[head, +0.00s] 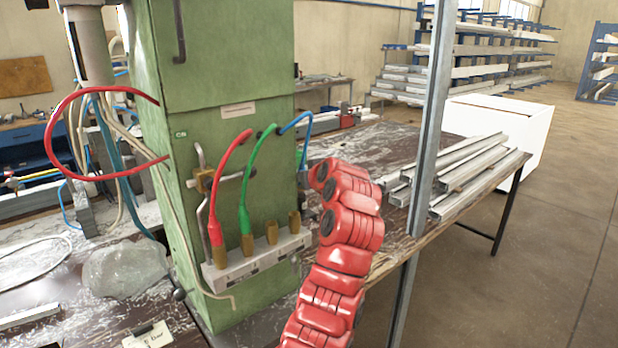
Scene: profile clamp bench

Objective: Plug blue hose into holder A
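The blue hose (292,124) leaves the green cabinet and arcs right, then hangs down to a blue end piece (303,157) beside the cabinet's right edge. My red right arm reaches up from the bottom. Its gripper (304,178) is mostly hidden behind the wrist, right at the hose's lower end; whether its fingers close on it cannot be made out. A grey holder block (258,260) on the cabinet front carries a row of brass sockets. The red hose (228,165) and green hose (245,190) end in the two left sockets; the two right sockets (271,232) (294,221) are empty. Holder letters are unreadable.
A brass valve with bent pipe (205,181) sits left of the hoses. A grey upright post (432,130) stands right of my arm. Metal profiles (470,175) lie on the bench behind it. A plastic-wrapped lump (125,270) lies left of the cabinet (225,70).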

